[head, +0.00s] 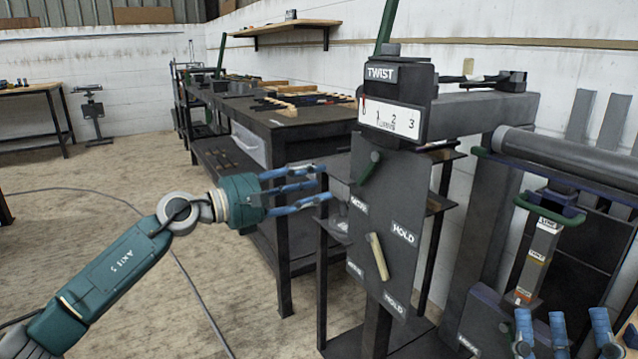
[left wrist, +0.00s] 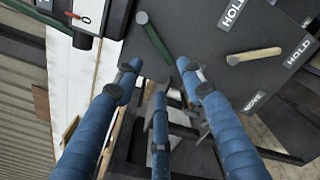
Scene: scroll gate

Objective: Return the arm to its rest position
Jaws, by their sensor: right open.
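My left gripper (head: 322,183) is in the middle of the head view, its blue fingers spread and pointing right, with nothing between them. It stands to the left of the dark gate panel (head: 395,215), seemingly apart from it. In the left wrist view, the left fingers (left wrist: 158,75) are apart and empty. A green lever (head: 369,168) and a cream lever (head: 378,257) sit on the panel; the wrist view also shows the green lever (left wrist: 155,40) and the cream lever (left wrist: 253,55). My right gripper (head: 562,330) shows only as open blue fingers at the bottom right edge.
Above the panel are a TWIST box (head: 381,73) and a white numbered scale (head: 390,119). A green-handled post (head: 537,255) stands near my right fingers. A workbench (head: 285,118) with tools lies behind my left gripper. Open floor (head: 100,190) lies to the left, crossed by a cable.

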